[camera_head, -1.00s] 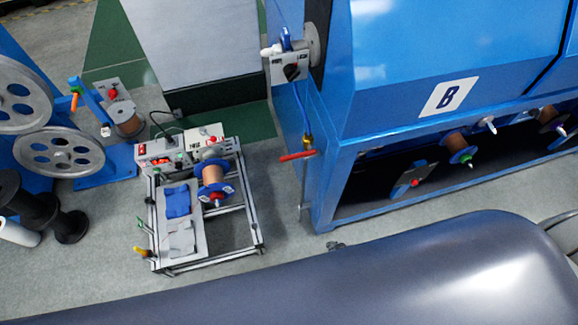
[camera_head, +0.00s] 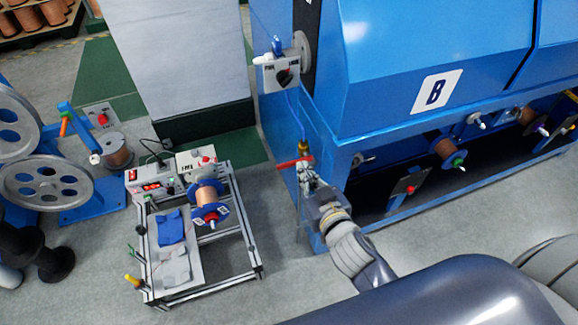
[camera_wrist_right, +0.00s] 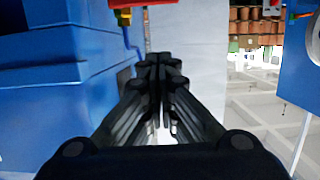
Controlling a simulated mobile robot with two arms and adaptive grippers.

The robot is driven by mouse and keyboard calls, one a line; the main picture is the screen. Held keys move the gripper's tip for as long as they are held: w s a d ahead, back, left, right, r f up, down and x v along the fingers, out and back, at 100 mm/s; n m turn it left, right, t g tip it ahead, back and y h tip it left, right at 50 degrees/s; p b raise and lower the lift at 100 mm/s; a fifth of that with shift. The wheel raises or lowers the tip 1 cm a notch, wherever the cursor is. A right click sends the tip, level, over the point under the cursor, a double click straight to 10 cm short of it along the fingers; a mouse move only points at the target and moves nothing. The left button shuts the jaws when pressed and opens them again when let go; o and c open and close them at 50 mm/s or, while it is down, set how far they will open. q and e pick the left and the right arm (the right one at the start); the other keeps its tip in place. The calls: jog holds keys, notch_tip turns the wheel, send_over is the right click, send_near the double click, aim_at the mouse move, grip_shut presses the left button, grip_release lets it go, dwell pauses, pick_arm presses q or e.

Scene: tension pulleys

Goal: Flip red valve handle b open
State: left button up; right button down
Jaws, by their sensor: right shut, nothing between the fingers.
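The red valve handle (camera_head: 290,163) sits on a brass fitting (camera_head: 303,147) at the end of a blue hose by the corner of the blue machine. In the head view the handle points left, roughly level. My right gripper (camera_head: 308,172) is just below the handle's right end, fingers together and empty. In the right wrist view my fingertips (camera_wrist_right: 162,62) meet in the middle, and the red handle (camera_wrist_right: 128,4) is at the top edge, above and left of them. Whether the fingers touch it cannot be told. My left gripper is not in view.
The blue machine (camera_head: 400,70) with its "B" label stands right of the handle. A white switch box (camera_head: 281,74) is above it. A framed cart (camera_head: 190,285) with a copper spool stands lower left. Open floor lies between cart and machine.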

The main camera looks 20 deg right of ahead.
jog(key=shift+w, duration=0.1)
jog(key=p, duration=0.1)
send_over(291, 162)
jog(key=s, duration=0.3)
notch_tip(291, 162, down, 2)
jog(key=shift+w+a+f+b, duration=0.1)
jog(key=shift+a+f, duration=0.05)
jog(key=shift+f, duration=0.6)
jog(key=shift+w+a+f+b, duration=0.15)
jog(key=shift+f, duration=0.55)
jog(key=shift+w+a+f+b, duration=0.1)
jog(key=shift+a+f, duration=0.05)
jog(key=shift+f, duration=0.6)
jog(key=shift+d, duration=0.1)
